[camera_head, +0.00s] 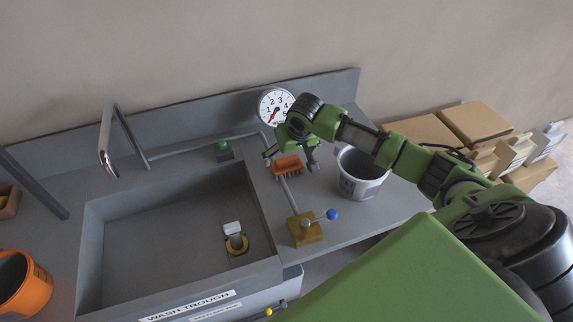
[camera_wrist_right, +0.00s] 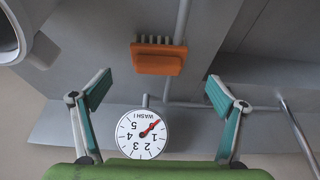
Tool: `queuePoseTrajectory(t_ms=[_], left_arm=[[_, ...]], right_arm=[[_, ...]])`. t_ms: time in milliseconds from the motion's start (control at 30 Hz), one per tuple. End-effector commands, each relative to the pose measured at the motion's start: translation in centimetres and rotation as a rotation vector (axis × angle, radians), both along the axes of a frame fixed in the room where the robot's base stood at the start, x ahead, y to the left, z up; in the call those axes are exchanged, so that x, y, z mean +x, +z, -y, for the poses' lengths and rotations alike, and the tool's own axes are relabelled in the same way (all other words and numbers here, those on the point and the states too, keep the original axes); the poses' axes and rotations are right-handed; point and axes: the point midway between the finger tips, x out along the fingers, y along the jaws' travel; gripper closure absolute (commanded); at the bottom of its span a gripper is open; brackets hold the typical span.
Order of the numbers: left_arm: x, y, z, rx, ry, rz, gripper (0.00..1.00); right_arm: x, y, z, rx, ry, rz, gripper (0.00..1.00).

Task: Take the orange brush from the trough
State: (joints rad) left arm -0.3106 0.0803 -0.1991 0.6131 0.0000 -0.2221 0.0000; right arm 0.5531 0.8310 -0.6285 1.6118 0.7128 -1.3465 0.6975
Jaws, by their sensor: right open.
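The orange brush (camera_head: 287,165) is on the right side of the wash trough (camera_head: 92,240), on the grey deck beside the basin. In the right wrist view the brush (camera_wrist_right: 158,62) is ahead of the fingers, near the upper middle, with its pale bristles on the upper side. My right gripper (camera_head: 291,160) is over the brush from the back in the head view. Its two fingers are spread wide, and in the wrist view the space between them (camera_wrist_right: 158,85) is empty; the brush is not gripped. My left gripper is not in view.
A dial gauge (camera_head: 276,105) stands behind the brush. A grey bucket (camera_head: 361,178) is close on the right. A yellow block with a blue-knobbed lever (camera_head: 306,230) is in front. A green button (camera_head: 223,146) and a tap (camera_head: 106,140) are left. An orange bucket (camera_head: 28,290) is far left.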

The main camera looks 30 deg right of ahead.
Motion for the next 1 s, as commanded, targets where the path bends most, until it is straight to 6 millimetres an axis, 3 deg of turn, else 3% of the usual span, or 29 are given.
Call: queuePoseTrajectory(t_ms=[167,500,700,967,1000], left_arm=[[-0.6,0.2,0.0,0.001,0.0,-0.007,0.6],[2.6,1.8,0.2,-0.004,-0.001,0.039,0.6],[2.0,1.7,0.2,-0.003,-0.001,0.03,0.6],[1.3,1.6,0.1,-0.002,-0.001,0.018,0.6],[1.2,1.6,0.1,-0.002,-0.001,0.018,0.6]], right_arm=[[0.8,-1.7,0.1,-0.001,0.001,0.001,0.11],[2.1,-4.5,0.9,0.0,0.0,0.001,0.11],[2.8,-6.4,1.0,0.0,0.002,0.002,0.11],[2.9,-6.7,1.1,-0.001,0.002,0.002,0.11],[2.8,-6.6,1.1,-0.001,0.002,0.002,0.19]])
